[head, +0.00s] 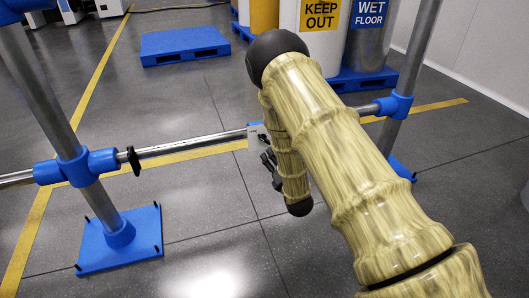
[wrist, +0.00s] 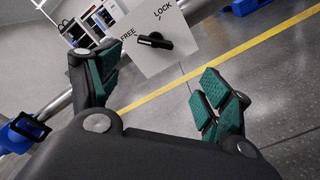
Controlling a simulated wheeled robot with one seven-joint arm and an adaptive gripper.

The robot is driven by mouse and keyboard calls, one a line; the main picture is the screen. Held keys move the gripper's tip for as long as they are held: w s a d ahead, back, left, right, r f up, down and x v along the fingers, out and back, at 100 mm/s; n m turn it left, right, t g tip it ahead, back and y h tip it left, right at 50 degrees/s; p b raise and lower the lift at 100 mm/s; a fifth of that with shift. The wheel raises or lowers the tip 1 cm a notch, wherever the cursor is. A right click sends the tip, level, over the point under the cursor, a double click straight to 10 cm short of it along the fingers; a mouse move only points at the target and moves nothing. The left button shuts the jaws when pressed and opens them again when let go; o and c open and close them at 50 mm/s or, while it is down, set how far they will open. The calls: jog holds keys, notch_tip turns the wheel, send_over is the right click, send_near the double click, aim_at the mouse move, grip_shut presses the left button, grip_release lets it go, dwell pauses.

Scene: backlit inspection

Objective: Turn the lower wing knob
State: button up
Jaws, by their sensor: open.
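A pale plate (wrist: 170,62) printed FREE and LOCK shows at the top of the wrist view, ahead of my gripper. A black wing knob (wrist: 155,42) sits on it. Its bar lies nearly level in the picture, with its left end beside the word FREE. My gripper (wrist: 163,92) is open and empty, its teal pads wide apart. The knob lies beyond the fingertips, untouched. In the head view, part of the plate (head: 256,137) shows on the metal rail beside my gripper (head: 268,167). My arm hides the rest, including the knob. I see no second plate.
The horizontal rail (head: 195,145) runs between two metal posts with blue clamps (head: 75,167). A black part (head: 133,160) sits on the rail near the left clamp. A blue foot plate (head: 120,240) stands on the floor. Blue pallets (head: 185,45) and drums are behind.

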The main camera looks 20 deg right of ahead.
aim_at(264, 139)
jog(key=shift+n+t, duration=0.3)
jog(key=shift+n, duration=0.2)
jog(key=w+b, duration=0.1)
jog(key=w, duration=0.3)
jog(key=w+b, duration=0.1)
jog(key=w, duration=0.2)
jog(key=w+b, duration=0.1)
jog(key=w, duration=0.3)
jog(key=shift+w+a+r, duration=0.25)
jog(key=shift+w+r, duration=0.05)
jog(key=shift+w, duration=0.05)
jog(key=c, duration=1)
